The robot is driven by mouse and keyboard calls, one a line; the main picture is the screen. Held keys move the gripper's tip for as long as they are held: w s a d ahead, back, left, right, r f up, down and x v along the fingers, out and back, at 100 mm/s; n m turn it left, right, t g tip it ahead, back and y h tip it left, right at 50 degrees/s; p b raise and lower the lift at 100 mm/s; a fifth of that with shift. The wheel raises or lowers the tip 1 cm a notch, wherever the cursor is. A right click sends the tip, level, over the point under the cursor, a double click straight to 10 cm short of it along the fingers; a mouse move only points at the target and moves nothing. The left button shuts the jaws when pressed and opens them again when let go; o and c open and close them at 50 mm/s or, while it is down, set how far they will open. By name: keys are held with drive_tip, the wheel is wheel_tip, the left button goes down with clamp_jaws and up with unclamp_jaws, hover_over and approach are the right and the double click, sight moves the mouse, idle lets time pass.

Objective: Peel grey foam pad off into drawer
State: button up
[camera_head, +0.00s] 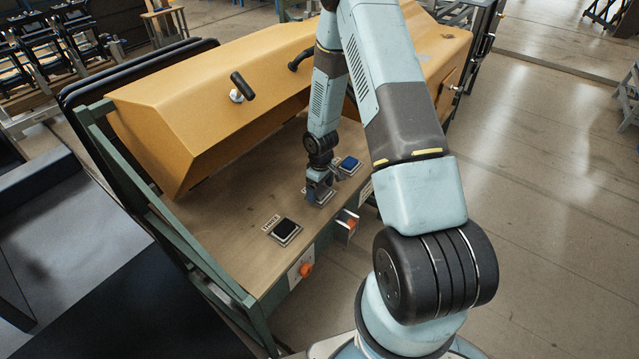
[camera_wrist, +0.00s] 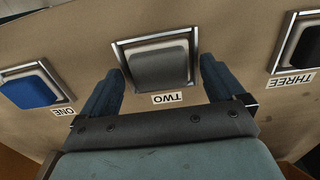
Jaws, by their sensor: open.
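The grey foam pad (camera_wrist: 161,68) sits in a metal-edged frame behind the upside-down label TWO in the wrist view. In the head view its frame (camera_head: 326,201) is partly hidden under my gripper (camera_head: 318,187). My gripper is open, and its two blue fingers stand either side of the grey pad's lower part in the wrist view. I cannot tell whether they touch it. A small drawer (camera_head: 343,231) with an orange knob sticks out of the bench front, just right of and below the pad in the head view.
A blue pad (camera_head: 349,163) labelled ONE and a black pad (camera_head: 286,229) labelled THREE flank the grey one. Another orange knob (camera_head: 306,269) is on the bench front. A yellow housing (camera_head: 200,125) overhangs the back of the wooden bench top (camera_head: 225,215).

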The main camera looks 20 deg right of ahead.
sight(320, 190)
drive_tip(key=shift+f, duration=0.15)
drive_tip(key=shift+c, duration=0.4)
drive_tip(key=c, duration=1.2)
drive_tip(key=shift+r, duration=0.2)
drive_tip(key=shift+r, duration=1.05)
drive_tip(key=shift+r, duration=0.1)
drive_tip(key=shift+r, duration=1.9)
drive_tip(key=shift+w, duration=0.1)
